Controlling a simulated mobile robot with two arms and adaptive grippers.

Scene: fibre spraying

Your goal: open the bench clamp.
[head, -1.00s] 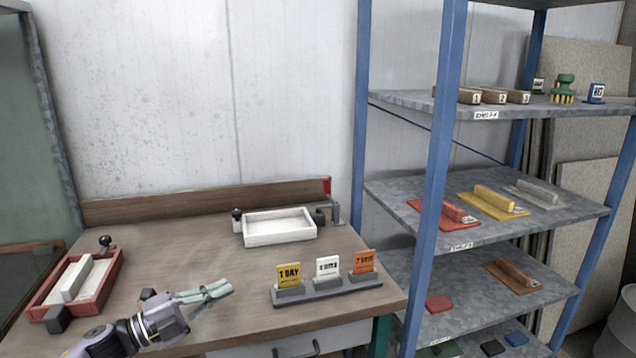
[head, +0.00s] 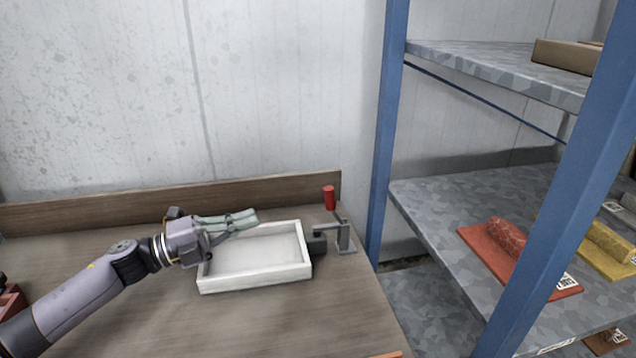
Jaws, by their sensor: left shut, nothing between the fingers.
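The bench clamp (head: 345,238) stands at the back right of the bench, a grey metal bracket with an upright red handle (head: 329,198). A dark block (head: 317,246) sits between it and the right wall of a white tray (head: 255,284). I cannot tell whether the clamp presses on the block. My left gripper (head: 252,217) is shut and empty. In the picture its fingers overlap the back left part of the tray, to the left of the clamp and apart from it. My right gripper is not in view.
A wooden bench (head: 140,312) has a raised back board (head: 100,204). A blue post (head: 389,130) stands just right of the bench. Grey shelves (head: 440,195) beyond it hold a red float (head: 510,250) and a yellow one. The front of the bench is mostly clear.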

